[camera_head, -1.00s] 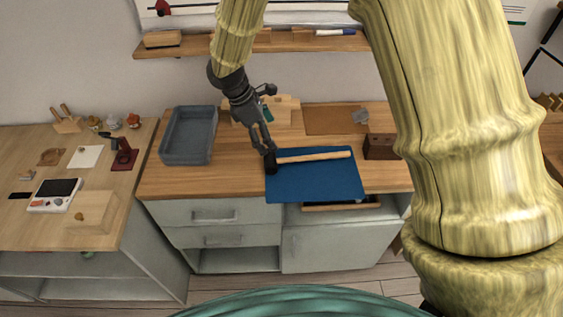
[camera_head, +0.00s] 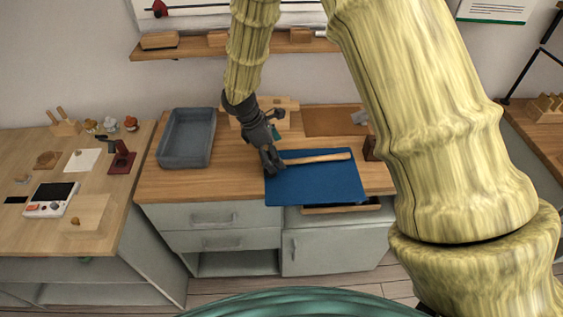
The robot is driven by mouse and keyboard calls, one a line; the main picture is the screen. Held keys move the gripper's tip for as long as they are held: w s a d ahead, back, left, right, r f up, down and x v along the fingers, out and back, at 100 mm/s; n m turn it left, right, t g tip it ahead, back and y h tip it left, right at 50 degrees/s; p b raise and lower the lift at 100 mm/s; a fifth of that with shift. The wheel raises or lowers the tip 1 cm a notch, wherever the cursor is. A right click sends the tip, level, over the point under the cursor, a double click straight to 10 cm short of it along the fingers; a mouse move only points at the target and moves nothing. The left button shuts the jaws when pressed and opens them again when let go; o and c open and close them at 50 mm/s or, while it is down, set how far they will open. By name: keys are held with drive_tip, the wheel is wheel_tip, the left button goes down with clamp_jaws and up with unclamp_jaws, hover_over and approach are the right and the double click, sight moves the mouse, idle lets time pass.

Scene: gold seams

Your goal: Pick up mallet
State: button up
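The mallet lies on the blue mat (camera_head: 318,188), its pale wooden handle (camera_head: 318,158) running left to right near the mat's back edge. My gripper (camera_head: 271,166) points down at the left end of the handle, over where the dark mallet head lies. The gripper hides most of the head, and dark gripper and dark head blend together. I cannot tell whether the fingers are open or closed around it.
A grey-blue tray (camera_head: 187,139) stands left of the mat on the wooden worktop (camera_head: 222,178). A dark brown block (camera_head: 370,148) is right of the mat, partly behind my arm. A drawer (camera_head: 342,207) below the mat is partly open. The wall shelf (camera_head: 190,50) runs behind.

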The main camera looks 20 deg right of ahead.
drive_tip(key=shift+p+x, duration=0.75)
drive_tip(key=shift+x, duration=1.5)
drive_tip(key=shift+w, duration=0.1)
drive_tip(key=shift+c, duration=0.2)
drive_tip(key=c, duration=1.2)
